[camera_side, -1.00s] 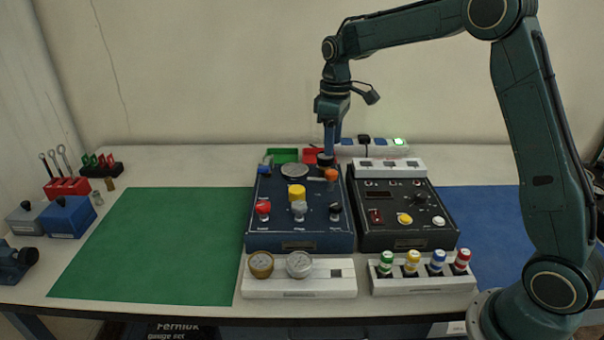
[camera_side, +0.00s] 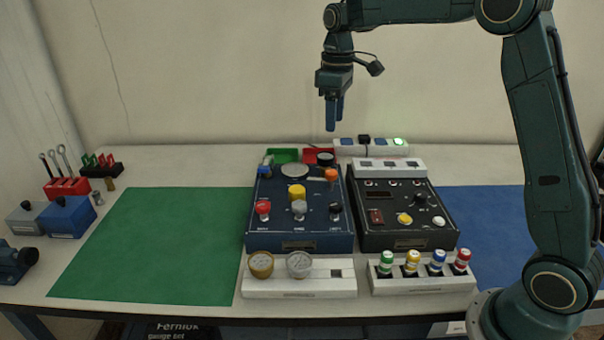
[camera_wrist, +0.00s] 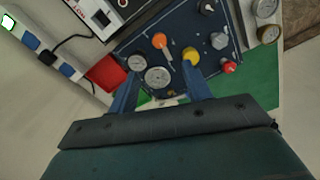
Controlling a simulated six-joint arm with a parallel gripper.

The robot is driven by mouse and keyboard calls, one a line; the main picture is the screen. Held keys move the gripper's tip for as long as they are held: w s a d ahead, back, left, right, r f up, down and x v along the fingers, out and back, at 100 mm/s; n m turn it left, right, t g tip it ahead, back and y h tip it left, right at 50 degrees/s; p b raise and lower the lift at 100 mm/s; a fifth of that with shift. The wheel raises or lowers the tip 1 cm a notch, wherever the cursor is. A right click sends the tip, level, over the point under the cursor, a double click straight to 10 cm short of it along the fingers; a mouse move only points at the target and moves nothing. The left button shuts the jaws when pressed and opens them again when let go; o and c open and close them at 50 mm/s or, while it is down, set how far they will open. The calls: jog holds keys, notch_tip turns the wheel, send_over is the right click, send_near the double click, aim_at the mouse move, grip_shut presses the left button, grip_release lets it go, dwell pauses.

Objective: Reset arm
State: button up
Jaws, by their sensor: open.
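My gripper (camera_side: 334,122) hangs pointing down in the air above the far edge of the blue trainer panel (camera_side: 320,238). It is open and empty, clear of the panel. The wrist view shows my two fingers (camera_wrist: 160,98) apart, with the panel (camera_wrist: 222,20) beyond them. On the panel are a yellow knob (camera_side: 297,195), a red knob (camera_side: 263,208), a grey knob (camera_side: 299,210), an orange knob (camera_side: 331,174) and round dials (camera_wrist: 158,78).
A black control box (camera_side: 400,240) stands right of the panel. A power strip (camera_side: 372,147) and a red tray (camera_side: 316,154) are behind. Gauges (camera_side: 299,264) and colored bottles (camera_side: 411,263) stand in front. The green mat (camera_side: 150,245) and blue mat (camera_side: 490,220) are clear.

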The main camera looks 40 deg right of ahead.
jog(key=s+a+r+m+t, duration=0.1)
jog(key=s+a+r, duration=0.1)
jog(key=s, duration=0.6)
jog(key=s+a+r+m+t, duration=0.1)
jog(key=s+a+r+t, duration=0.1)
jog(key=s, duration=0.5)
jog(key=s+a+r+m+t, duration=0.1)
jog(key=s+a+r, duration=0.15)
jog(key=s, duration=0.55)
jog(key=s+a+f+m+t, duration=0.1)
jog(key=s+f, duration=0.4)
jog(key=s, duration=0.3)
jog(key=shift+m+t, duration=0.3)
jog(key=shift+m, duration=0.1)
